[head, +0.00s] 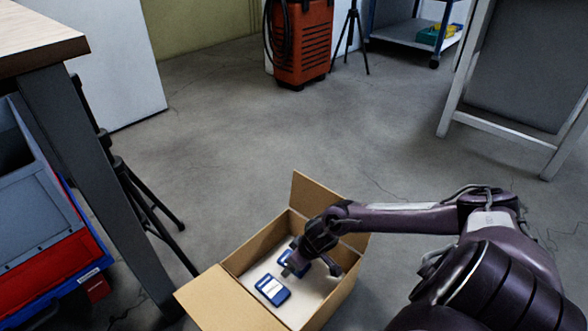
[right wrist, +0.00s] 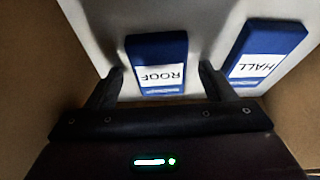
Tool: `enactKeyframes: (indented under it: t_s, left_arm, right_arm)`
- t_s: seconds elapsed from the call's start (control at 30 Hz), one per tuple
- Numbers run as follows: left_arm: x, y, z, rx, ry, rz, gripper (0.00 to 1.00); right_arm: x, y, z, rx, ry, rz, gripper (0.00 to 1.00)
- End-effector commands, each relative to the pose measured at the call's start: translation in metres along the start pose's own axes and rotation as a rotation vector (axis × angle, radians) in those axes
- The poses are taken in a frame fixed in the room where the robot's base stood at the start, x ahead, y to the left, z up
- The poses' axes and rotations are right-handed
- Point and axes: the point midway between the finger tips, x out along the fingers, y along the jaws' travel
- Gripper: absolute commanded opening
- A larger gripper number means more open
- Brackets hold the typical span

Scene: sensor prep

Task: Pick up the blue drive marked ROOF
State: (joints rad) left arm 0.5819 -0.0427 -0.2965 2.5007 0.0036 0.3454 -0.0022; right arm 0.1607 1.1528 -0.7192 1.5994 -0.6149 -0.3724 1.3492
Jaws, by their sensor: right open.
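The blue drive marked ROOF (right wrist: 157,52) lies on the white floor of a cardboard box (head: 245,255), its label upside down in the right wrist view. A second blue drive, marked HALL (right wrist: 263,56), lies to its right there, outside the right-hand finger. My right gripper (right wrist: 166,88) is open and empty, with ROOF beyond and between its fingertips. In the head view my right gripper (head: 309,270) reaches into the box and partly hides one drive; the other (head: 272,289) shows fully. Labels are too small to read there. My left gripper is not in view.
The box's cardboard flaps (head: 222,300) stand open around it. A table (head: 40,40) and a blue and red bin (head: 45,215) are at the left. An orange machine (head: 303,45) stands at the back. The concrete floor between is mostly clear.

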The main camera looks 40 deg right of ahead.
Motion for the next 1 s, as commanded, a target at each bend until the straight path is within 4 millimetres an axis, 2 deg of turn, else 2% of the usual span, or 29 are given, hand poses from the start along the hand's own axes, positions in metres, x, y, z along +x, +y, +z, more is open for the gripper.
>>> enactKeyframes:
  t_s: [0.07,0.43,0.77,1.0]
  left_arm:
    - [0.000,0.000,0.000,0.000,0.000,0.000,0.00]
    - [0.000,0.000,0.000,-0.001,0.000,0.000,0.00]
    - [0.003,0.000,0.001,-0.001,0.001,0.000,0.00]
    - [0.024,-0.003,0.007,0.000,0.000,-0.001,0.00]
  right_arm:
    - [0.000,0.000,0.000,0.000,0.000,0.000,0.75]
    - [0.000,0.000,0.000,0.000,-0.001,0.000,0.27]
    - [-0.004,0.000,-0.001,0.000,0.000,0.000,0.25]
    - [-0.030,0.000,-0.012,0.000,0.000,0.001,0.25]
